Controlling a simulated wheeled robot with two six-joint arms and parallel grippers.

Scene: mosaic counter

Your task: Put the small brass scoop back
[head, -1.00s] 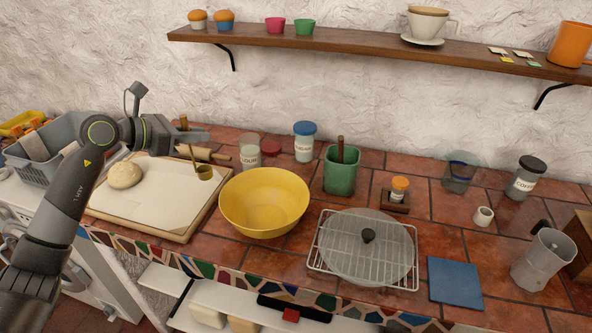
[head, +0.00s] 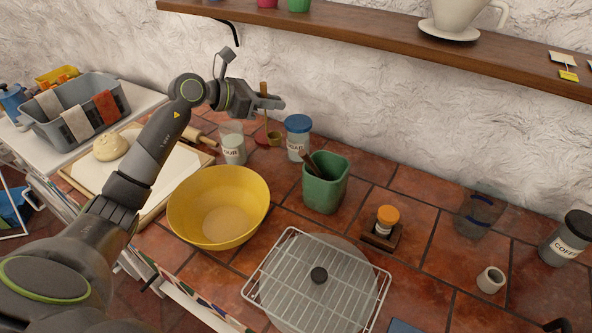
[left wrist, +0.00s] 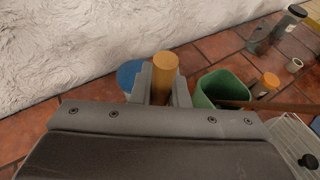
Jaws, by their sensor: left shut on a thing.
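My left gripper (head: 268,102) is shut on the upright handle of the small brass scoop (head: 274,139). The scoop's cup hangs below the fingers, in front of the wall between the flour jar (head: 233,148) and the blue-lidded sugar jar (head: 298,142). I cannot tell exactly how high it is above the counter. In the left wrist view, the handle's round end (left wrist: 165,65) stands between the two fingers, with the blue lid (left wrist: 128,74) beyond on the left. The cup is hidden there. My right gripper is not in view.
A green crock (head: 325,186) with a brown handle in it stands right of the sugar jar. A yellow bowl (head: 187,212) and a wire rack (head: 283,241) are nearer. A red lid (head: 261,141) lies behind. A small orange-topped jar (head: 387,216) stands on a wooden block.

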